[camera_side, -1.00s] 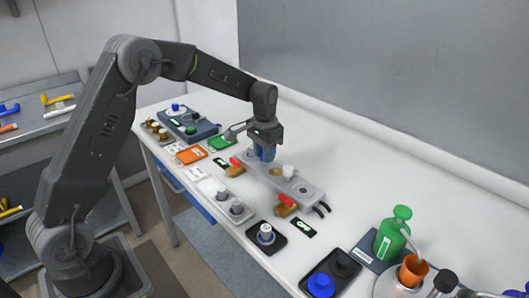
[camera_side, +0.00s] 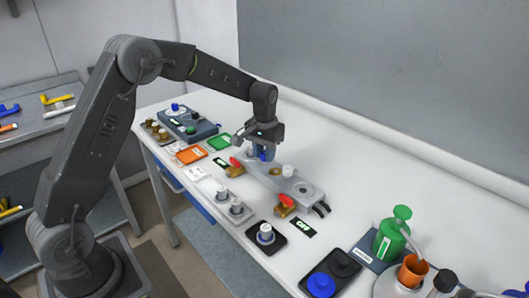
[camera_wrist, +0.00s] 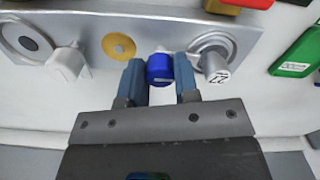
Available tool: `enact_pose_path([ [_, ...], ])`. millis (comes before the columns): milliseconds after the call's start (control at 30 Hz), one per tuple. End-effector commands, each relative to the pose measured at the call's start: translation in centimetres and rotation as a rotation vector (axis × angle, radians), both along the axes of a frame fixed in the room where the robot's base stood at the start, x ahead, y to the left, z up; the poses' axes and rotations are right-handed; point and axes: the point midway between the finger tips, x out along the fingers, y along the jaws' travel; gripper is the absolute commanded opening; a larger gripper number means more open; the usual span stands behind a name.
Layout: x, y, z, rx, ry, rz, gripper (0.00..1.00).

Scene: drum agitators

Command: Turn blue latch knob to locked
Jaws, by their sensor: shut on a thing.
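The blue latch knob (camera_wrist: 160,69) sits between the two blue-grey fingers of my gripper (camera_wrist: 160,80) in the wrist view. The fingers are shut on it, one at each side. The knob is mounted on a grey metal plate (camera_wrist: 80,22). In the side view my gripper (camera_side: 262,153) is at the far left end of that plate (camera_side: 275,179), and the fingers mostly hide the blue knob. I cannot read any lock marking beside the knob.
A white knob (camera_wrist: 67,63), a brass disc (camera_wrist: 118,46) and a silver cylinder labelled 27 (camera_wrist: 213,62) flank the blue knob. A green bottle (camera_side: 391,238) and an orange cup (camera_side: 413,269) stand at the front right.

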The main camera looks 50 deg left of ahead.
Motion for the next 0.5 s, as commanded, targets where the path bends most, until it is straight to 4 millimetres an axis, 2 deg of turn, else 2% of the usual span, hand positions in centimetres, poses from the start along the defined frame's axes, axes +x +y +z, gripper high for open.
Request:
enact_pose_path([
  [100,0.1,0.0,0.12,-0.001,-0.005,0.003,0.05],
  [133,0.1,0.0,0.12,-0.001,-0.005,0.002,0.32],
  [200,0.09,0.0,0.11,-0.001,-0.004,0.002,0.38],
  [367,0.05,0.0,0.06,0.0,-0.002,0.001,0.54],
  [500,0.03,0.01,0.03,-0.001,-0.001,0.001,0.54],
])
